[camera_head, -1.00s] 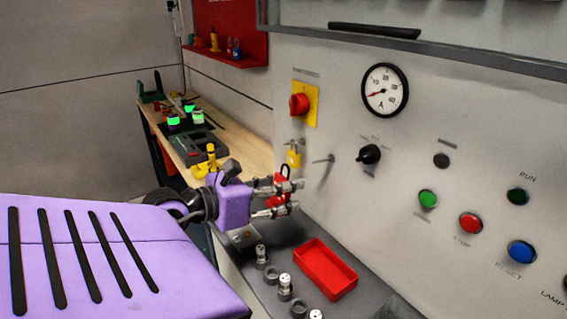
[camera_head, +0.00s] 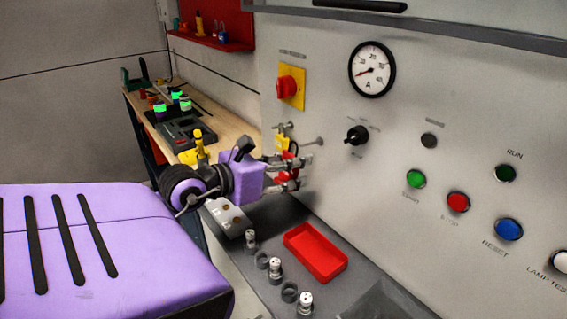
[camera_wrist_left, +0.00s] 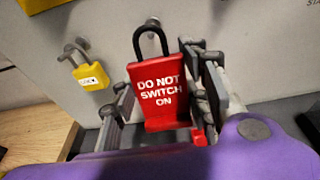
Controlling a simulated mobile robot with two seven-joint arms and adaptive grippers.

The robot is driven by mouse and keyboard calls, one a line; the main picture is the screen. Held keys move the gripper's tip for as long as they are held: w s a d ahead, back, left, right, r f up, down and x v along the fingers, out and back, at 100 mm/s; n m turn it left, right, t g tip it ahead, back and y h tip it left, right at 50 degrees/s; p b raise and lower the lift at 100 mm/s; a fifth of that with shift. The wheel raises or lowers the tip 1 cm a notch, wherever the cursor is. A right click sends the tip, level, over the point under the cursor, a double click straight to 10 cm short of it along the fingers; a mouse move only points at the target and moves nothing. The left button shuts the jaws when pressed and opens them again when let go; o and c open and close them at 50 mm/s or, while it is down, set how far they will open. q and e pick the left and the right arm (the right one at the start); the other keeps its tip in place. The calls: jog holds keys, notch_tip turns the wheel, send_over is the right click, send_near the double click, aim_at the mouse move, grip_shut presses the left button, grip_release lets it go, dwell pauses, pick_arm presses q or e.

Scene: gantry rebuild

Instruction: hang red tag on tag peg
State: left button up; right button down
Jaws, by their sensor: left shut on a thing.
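The red tag (camera_wrist_left: 160,95), lettered "DO NOT SWITCH ON" with a black loop on top, hangs upright between the fingers of my left gripper (camera_wrist_left: 163,101) in the left wrist view. In the head view the left gripper (camera_head: 292,172) is shut on it close to the panel, and only red bits of the tag (camera_head: 286,178) show. The tag peg (camera_head: 308,143) sticks out of the panel just above the gripper. In the left wrist view the peg (camera_wrist_left: 152,24) appears right behind the top of the loop; I cannot tell whether they touch. My right gripper is out of view.
A yellow padlock (camera_wrist_left: 91,76) hangs on a hasp left of the peg. The rotary knob (camera_head: 357,135) and red switch (camera_head: 287,87) flank the area. Below lie a red tray (camera_head: 316,254) and several small metal fittings on a grey shelf. A workbench (camera_head: 226,123) stands behind.

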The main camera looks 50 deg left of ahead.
pick_arm(q)
jog(key=shift+b+x, duration=0.3)
jog(key=shift+x, duration=1.9)
jog(key=o, duration=1.3)
jog(key=shift+c, duration=0.2)
jog(key=d+v, duration=0.1)
jog(key=v, duration=1.1)
jog(key=shift+a, duration=0.45)
jog(key=shift+s, duration=0.1)
